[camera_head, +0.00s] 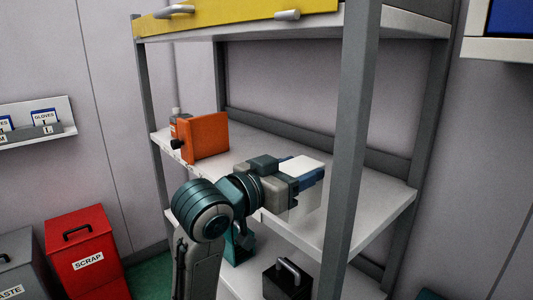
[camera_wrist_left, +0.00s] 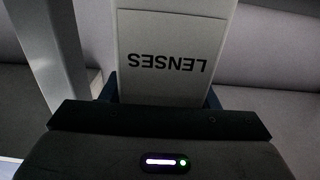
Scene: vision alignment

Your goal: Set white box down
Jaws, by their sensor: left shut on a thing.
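The white box (camera_head: 302,163) is in the grip of my left gripper (camera_head: 308,181), over the middle shelf (camera_head: 375,192) in the head view. The gripper's blue fingers cross the box and hide part of it. In the left wrist view the white box (camera_wrist_left: 168,50) fills the space between the fingers and bears the word LENSES upside down. I cannot tell whether the box touches the shelf. My right gripper is not in view.
A grey upright post (camera_head: 352,130) rises at the front, right of the box. A dark case (camera_head: 287,280) with a handle is on the lower shelf. The shelf behind the box looks clear.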

